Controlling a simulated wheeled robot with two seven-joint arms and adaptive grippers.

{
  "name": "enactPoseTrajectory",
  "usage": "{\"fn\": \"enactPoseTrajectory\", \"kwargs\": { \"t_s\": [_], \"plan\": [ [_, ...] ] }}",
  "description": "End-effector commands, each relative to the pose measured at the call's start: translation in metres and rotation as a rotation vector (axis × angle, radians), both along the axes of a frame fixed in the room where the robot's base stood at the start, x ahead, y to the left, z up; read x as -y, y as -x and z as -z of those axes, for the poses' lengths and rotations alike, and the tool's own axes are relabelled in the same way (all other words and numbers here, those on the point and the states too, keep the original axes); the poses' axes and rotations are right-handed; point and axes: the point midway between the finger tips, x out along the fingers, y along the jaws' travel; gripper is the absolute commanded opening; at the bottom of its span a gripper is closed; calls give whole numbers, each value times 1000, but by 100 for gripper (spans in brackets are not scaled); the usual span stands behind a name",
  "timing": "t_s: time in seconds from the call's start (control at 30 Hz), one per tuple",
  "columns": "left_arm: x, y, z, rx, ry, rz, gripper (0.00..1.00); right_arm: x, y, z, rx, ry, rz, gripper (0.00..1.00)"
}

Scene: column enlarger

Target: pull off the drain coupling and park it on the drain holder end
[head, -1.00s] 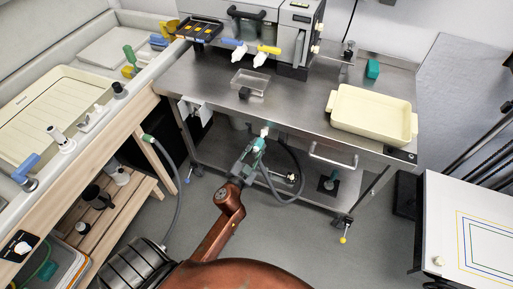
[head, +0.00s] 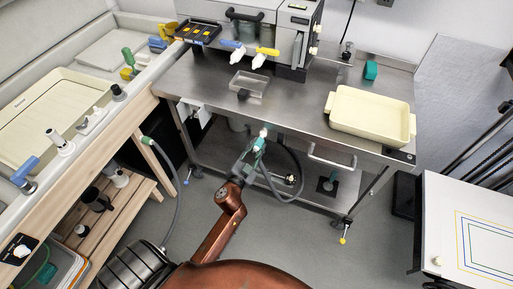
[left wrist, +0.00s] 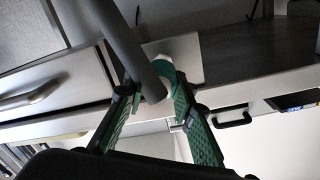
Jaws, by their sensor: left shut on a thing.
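The drain coupling (head: 263,134), a small green and white fitting, is just under the front edge of the steel table. A dark grey hose (head: 292,160) loops from it down toward the lower shelf. My left gripper (head: 257,146) is shut at the coupling. In the left wrist view, the green-padded fingers of my left gripper (left wrist: 153,90) sit either side of the green coupling (left wrist: 166,70), and the thick hose (left wrist: 135,50) crosses in front. I cannot tell whether the coupling is still seated. I cannot identify the drain holder end with certainty. My right gripper is out of view.
The steel table (head: 290,110) carries a cream tray (head: 370,118) and a machine. A second hose with a green end (head: 147,140) hangs by the wooden bench at left. A white cabinet (head: 465,230) stands at right.

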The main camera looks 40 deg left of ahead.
Motion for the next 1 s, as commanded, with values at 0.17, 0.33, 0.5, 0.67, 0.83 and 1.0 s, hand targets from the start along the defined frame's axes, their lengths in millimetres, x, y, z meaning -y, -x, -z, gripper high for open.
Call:
{"fn": "enactPoseTrajectory", "kwargs": {
  "t_s": [0.17, 0.33, 0.5, 0.67, 0.83, 1.0],
  "plan": [
    [-1, -5, -1, 2, 0, 0, 0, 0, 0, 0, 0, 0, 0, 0],
    [-2, -9, -1, 1, -1, 1, 0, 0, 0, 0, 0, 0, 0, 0],
    [-3, -12, -1, 1, 0, 0, 0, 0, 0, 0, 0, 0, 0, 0],
    [-4, -16, -1, 2, 1, 0, 0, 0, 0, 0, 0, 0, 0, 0],
    [-5, -20, -1, 1, 1, 0, 0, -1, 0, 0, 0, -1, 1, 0],
    [-5, -21, 0, 0, 0, 0, 0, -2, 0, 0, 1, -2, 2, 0]
  ]
}}
